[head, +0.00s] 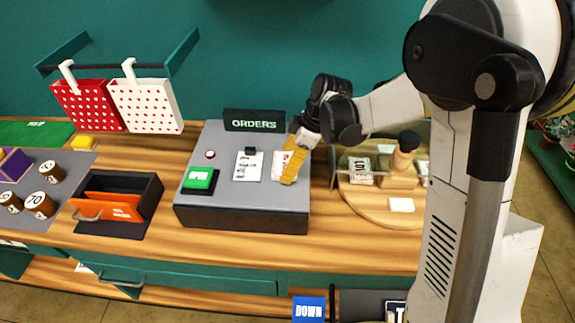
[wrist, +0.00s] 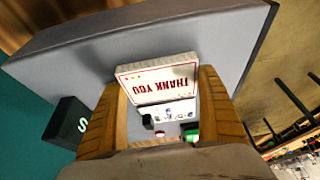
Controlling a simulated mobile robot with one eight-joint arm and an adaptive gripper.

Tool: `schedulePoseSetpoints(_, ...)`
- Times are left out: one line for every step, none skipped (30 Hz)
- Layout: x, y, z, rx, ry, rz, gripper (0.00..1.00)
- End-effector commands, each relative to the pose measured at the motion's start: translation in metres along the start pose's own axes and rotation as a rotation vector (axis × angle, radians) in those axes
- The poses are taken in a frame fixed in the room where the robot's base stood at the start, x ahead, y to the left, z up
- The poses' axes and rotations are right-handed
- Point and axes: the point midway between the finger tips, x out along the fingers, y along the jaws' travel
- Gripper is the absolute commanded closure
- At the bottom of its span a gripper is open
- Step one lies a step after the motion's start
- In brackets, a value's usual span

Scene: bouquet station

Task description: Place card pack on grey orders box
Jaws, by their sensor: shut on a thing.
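The grey orders box (head: 222,204) stands on the wooden counter, with the dark "ORDERS" sign (head: 254,121) at its back edge. My gripper (head: 290,166) is over the right part of its top, fingers pointing down. It is shut on the white card pack (head: 279,160), partly hidden behind a yellow finger. In the wrist view, the card pack (wrist: 158,82) shows red "THANK YOU" lettering, upside down, between the two yellow fingers. The box's grey top (wrist: 130,45) lies behind it. I cannot tell whether the pack touches the box.
A round wooden tray (head: 375,212) with items stands right. An open black drawer box (head: 118,203) stands left.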

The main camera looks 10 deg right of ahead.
Motion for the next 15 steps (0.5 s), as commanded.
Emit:
schedulePoseSetpoints(0.0053,0.0001,0.0022,0.000,0.000,0.000,0.51)
schedulePoseSetpoints(0.0060,0.0001,0.0025,0.000,0.000,0.000,0.51)
schedulePoseSetpoints(0.0057,0.0000,0.0024,0.000,0.000,0.000,0.51)
schedulePoseSetpoints(0.0052,-0.0001,0.0023,0.000,0.000,0.000,0.51)
schedulePoseSetpoints(0.0049,-0.0001,0.0022,0.000,0.000,0.000,0.51)
schedulePoseSetpoints(0.0048,-0.0001,0.0022,0.000,0.000,0.000,0.51)
schedulePoseSetpoints(0.0048,-0.0001,0.0022,0.000,0.000,0.000,0.51)
schedulePoseSetpoints(0.0050,-0.0001,0.0023,0.000,0.000,0.000,0.51)
schedulePoseSetpoints(0.0060,-0.0001,0.0027,0.000,0.000,0.000,0.51)
schedulePoseSetpoints(0.0071,-0.0002,0.0031,0.000,0.000,0.000,0.51)
schedulePoseSetpoints(0.0082,-0.0002,0.0036,0.000,0.000,0.000,0.51)
schedulePoseSetpoints(0.0081,-0.0001,0.0036,0.000,0.000,0.000,0.08)
schedulePoseSetpoints(0.0076,-0.0001,0.0034,0.000,0.000,0.000,0.00)
schedulePoseSetpoints(0.0074,-0.0001,0.0033,0.000,0.000,0.000,0.00)
schedulePoseSetpoints(0.0073,-0.0001,0.0033,0.000,0.000,0.000,0.00)
